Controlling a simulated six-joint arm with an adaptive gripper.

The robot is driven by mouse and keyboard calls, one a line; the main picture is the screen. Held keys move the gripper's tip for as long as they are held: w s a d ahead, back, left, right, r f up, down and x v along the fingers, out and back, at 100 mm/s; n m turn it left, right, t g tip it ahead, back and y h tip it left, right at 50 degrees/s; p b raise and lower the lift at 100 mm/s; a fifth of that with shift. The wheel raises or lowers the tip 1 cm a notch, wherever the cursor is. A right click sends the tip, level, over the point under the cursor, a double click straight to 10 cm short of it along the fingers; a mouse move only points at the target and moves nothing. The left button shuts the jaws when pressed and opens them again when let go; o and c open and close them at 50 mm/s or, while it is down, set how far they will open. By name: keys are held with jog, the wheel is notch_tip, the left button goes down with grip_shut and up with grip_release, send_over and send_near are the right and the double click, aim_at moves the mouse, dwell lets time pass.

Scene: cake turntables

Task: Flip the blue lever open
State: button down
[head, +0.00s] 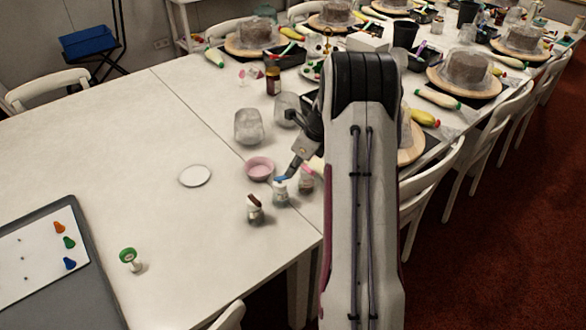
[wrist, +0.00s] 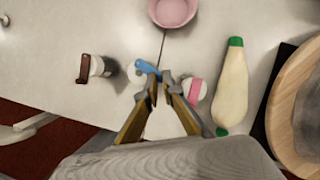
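The blue lever (wrist: 147,68) sits on top of a small white bottle (wrist: 139,82) in the wrist view. In the head view the blue lever (head: 281,179) shows on its bottle (head: 280,194), in a short row of similar bottles. My gripper (wrist: 162,78) is right at the lever's right end. Its fingertips are close together, with nothing seen between them. Whether a fingertip touches the lever I cannot tell. In the head view my gripper (head: 291,174) comes down beside the blue lever from behind, partly hidden by my arm.
A brown-topped bottle (head: 254,209) stands to the left and a pink-banded bottle (wrist: 195,89) to the right, close by. A pink bowl (head: 259,169) is behind. A green-topped piping bag (wrist: 232,85) lies right.

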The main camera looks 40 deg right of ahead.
jog(key=shift+w, duration=0.1)
jog(key=shift+w+d+n+g+y, duration=0.15)
jog(key=shift+w+n+g+y, duration=0.2)
jog(key=shift+n, duration=0.65)
jog(key=shift+w+d+n+g+y, duration=0.15)
jog(key=shift+w+n+y, duration=0.2)
jog(key=shift+n, duration=0.65)
jog(key=shift+f, duration=0.1)
jog(key=c, duration=2.2)
grip_release()
jog(key=shift+m, duration=0.3)
